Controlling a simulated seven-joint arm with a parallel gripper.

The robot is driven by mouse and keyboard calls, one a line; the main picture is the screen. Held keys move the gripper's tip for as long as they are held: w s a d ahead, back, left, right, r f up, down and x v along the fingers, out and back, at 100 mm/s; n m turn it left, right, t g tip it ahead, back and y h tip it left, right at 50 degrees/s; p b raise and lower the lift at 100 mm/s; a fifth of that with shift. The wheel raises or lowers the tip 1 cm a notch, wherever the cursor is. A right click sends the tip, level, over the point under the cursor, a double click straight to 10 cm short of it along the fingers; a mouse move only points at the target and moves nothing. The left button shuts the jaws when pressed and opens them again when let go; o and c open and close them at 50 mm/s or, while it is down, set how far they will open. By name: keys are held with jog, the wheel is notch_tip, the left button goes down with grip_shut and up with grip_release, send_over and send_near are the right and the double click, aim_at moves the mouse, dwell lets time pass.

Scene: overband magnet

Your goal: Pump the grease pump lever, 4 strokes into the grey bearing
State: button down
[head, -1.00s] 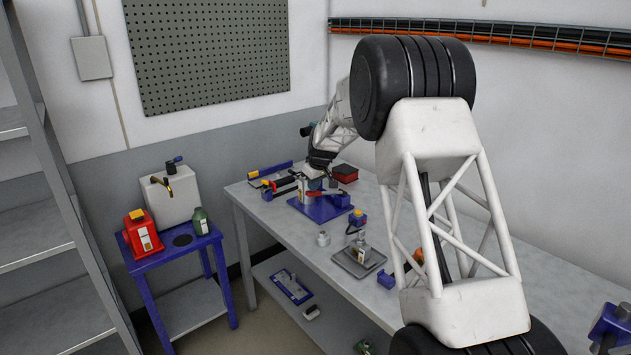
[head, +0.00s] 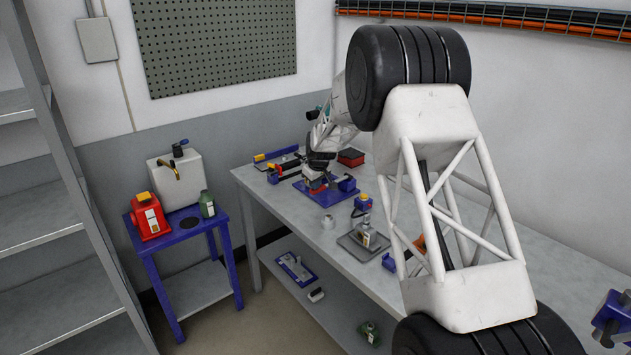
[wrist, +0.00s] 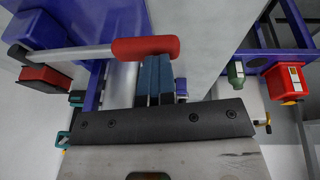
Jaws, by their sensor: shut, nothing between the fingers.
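The grease pump lever shows in the wrist view as a grey rod with a red handle (wrist: 146,47) lying across the picture. The pump's blue base plate (head: 338,202) is on the bench, with the arm's end over it. My gripper (wrist: 155,62) is shut and empty. Its dark blue fingertips meet the edge of the red handle in the picture; I cannot tell whether they touch it. In the head view my gripper (head: 316,180) is small and partly hidden. A metal block on a grey plate (head: 352,247) stands nearer on the bench; I cannot tell whether it is the grey bearing.
A blue side table (head: 186,236) with a red can (head: 149,216) and green bottle (head: 207,204) is at left.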

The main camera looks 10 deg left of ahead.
jog(key=shift+s+f, duration=0.1)
jog(key=shift+f, duration=0.2)
jog(key=shift+r, duration=0.1)
notch_tip(320, 180, up, 5)
jog(key=shift+f, duration=0.1)
jog(key=s+a+v, duration=0.1)
jog(key=v, duration=0.8)
jog(key=shift+s+a, duration=0.2)
jog(key=shift+d, duration=0.1)
dwell(0.6)
